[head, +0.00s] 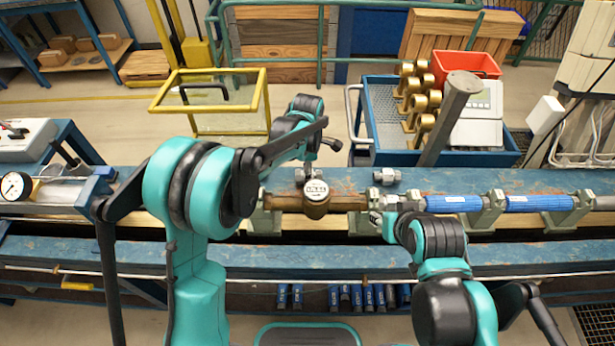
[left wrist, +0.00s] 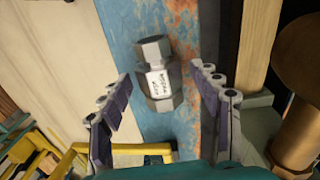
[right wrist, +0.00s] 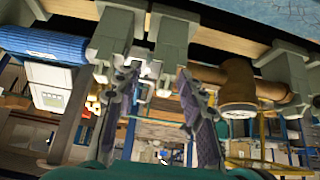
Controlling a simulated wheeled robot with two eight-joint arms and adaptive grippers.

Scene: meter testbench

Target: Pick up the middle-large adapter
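A grey hex-ended adapter (left wrist: 158,75) with a white label lies on the blue bench in the left wrist view. The label's print is too small to read. My left gripper (left wrist: 158,98) is open, with one finger on each side of the adapter and visible gaps. In the head view my left gripper (head: 320,155) is over the bench behind the brass meter and partly covers that spot. A second grey adapter (head: 386,176) lies on the bench to the right. My right gripper (right wrist: 163,95) is open and empty near the pipe line.
The brass meter (head: 316,203) sits in the pipe line beside my left gripper; it also shows in the right wrist view (right wrist: 238,85). Clamps and blue sleeves (head: 453,203) run along the line to the right. A blue cart (head: 375,110) and a yellow-framed cart (head: 212,75) stand behind the bench.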

